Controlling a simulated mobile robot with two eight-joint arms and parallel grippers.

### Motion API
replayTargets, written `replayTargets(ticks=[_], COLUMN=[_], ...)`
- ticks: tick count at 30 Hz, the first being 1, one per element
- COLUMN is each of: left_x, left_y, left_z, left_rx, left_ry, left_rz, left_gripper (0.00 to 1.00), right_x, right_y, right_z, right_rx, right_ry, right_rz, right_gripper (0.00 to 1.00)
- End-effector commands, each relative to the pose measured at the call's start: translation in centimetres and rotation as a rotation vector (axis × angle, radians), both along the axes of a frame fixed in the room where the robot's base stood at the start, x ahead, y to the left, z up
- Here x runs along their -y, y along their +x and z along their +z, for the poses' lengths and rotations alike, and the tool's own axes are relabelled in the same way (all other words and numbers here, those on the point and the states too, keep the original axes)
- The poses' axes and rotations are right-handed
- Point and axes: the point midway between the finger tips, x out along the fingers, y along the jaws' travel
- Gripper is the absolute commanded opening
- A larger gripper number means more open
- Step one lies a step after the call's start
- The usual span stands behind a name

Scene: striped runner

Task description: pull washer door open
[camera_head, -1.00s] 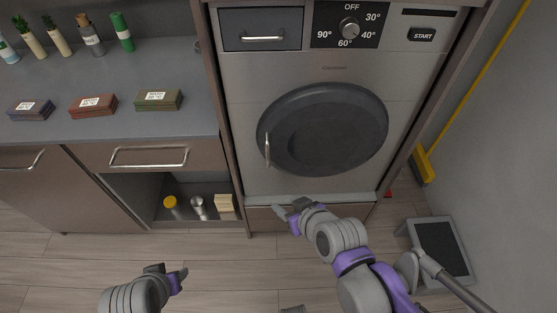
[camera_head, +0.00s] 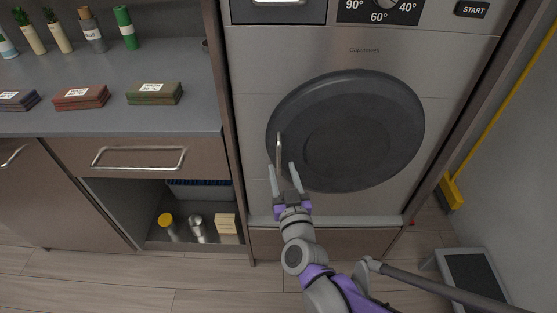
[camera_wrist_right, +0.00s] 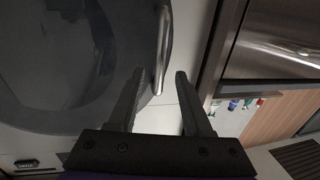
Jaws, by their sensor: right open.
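The washer door (camera_head: 352,128) is a dark round disc on the grey washer front, and it looks closed. Its metal handle (camera_head: 279,152) stands upright at the door's left edge. My right gripper (camera_head: 283,170) is open, with its fingers pointing up at the handle's lower part. In the right wrist view the handle (camera_wrist_right: 163,50) comes down between the two fingers of the open gripper (camera_wrist_right: 158,92), closer to the left finger. No grip on the handle shows. The door (camera_wrist_right: 50,60) fills the left of that view. My left gripper is out of the head view.
A counter (camera_head: 130,118) with packets and bottles stands left of the washer, above a drawer (camera_head: 140,160) and an open shelf with a yellow-lidded jar (camera_head: 167,222).

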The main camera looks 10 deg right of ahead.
Motion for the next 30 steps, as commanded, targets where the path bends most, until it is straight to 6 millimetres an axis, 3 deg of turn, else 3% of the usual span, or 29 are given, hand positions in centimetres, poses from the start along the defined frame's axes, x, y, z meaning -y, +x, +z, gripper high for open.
replayTargets(ticks=[3,9,20,28,30], left_x=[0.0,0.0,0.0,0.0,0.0], left_y=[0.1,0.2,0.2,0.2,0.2], left_z=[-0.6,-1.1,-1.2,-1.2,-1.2], left_rx=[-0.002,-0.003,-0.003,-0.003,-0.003], left_ry=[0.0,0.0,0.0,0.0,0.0], left_rz=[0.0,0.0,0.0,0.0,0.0], left_gripper=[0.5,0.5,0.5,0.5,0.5], right_x=[0.1,0.2,0.2,0.2,0.2], right_y=[2.3,4.6,5.2,5.1,5.1], right_z=[-0.2,-0.1,0.0,0.0,0.0], right_rx=[-0.001,-0.001,-0.001,-0.001,-0.001], right_ry=[-0.001,-0.001,0.0,0.0,0.0], right_rz=[0.0,0.001,0.001,0.002,0.002], right_gripper=[0.5,0.5,0.5,0.05,0.0])
